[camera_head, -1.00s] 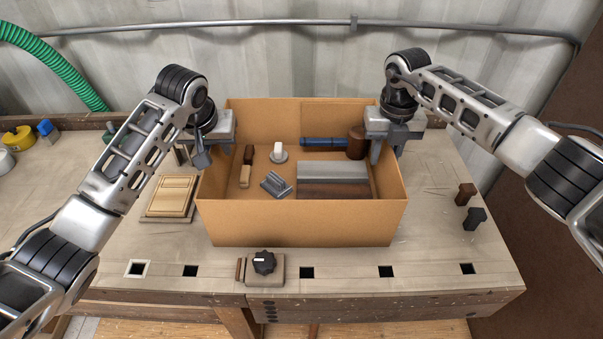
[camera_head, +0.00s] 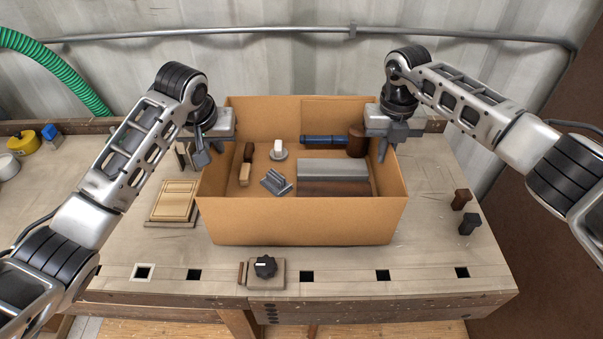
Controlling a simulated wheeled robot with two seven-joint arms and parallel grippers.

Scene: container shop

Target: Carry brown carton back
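The brown carton (camera_head: 300,222) is an open-topped box in the middle of the head view, over the workbench. My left gripper (camera_head: 203,152) is at its left wall and my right gripper (camera_head: 386,146) is at its right wall, both near the rim towards the back. Both appear shut on these walls, though the fingers are partly hidden. Inside the carton are a grey-and-brown block (camera_head: 333,170), a blue cylinder (camera_head: 322,140), a brown cylinder (camera_head: 356,142), a grey ridged piece (camera_head: 276,182), a white-topped knob (camera_head: 278,149) and small wooden pieces (camera_head: 244,174).
On the workbench (camera_head: 430,250), a wooden panel (camera_head: 174,201) lies left of the carton. A block with a black knob (camera_head: 265,268) is at the front edge. Two dark pegs (camera_head: 465,211) stand right. Yellow (camera_head: 23,142) and blue (camera_head: 49,132) items are far left.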

